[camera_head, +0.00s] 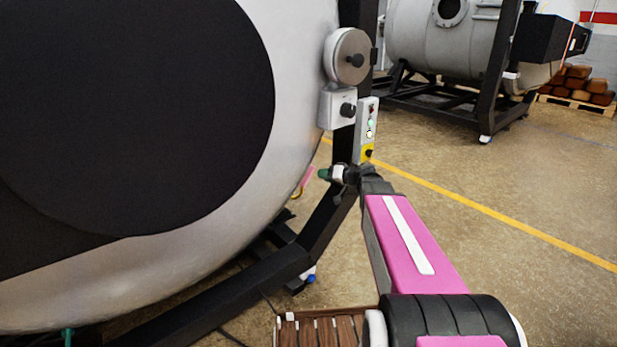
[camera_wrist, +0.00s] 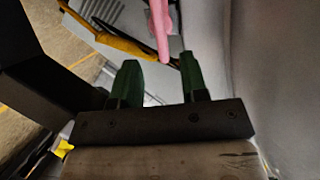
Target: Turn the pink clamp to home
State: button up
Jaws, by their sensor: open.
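The pink clamp (camera_head: 308,175) is a small pink bar at the lower right rim of the big furnace door. It also shows at the top of the wrist view (camera_wrist: 160,28), with its near end pointing toward my fingers. My gripper (camera_head: 324,174) is just right of the clamp in the head view, with green fingertips. In the wrist view my gripper (camera_wrist: 158,62) is open and empty, one finger on each side of the clamp's line. The clamp's near end is level with the fingertips, closer to the right one. I cannot tell whether they touch.
The grey furnace wall (camera_wrist: 275,90) runs close along the right in the wrist view. A yellow bar (camera_wrist: 112,40) lies beyond the fingers. A dark frame post (camera_head: 335,205) stands beside my gripper, below a control box (camera_head: 366,130). Open floor (camera_head: 530,180) lies to the right.

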aim_at(311, 175)
jog(key=x, duration=0.8)
jog(key=shift+w+a+f, duration=0.15)
jog(key=shift+w+a, duration=0.1)
grip_shut()
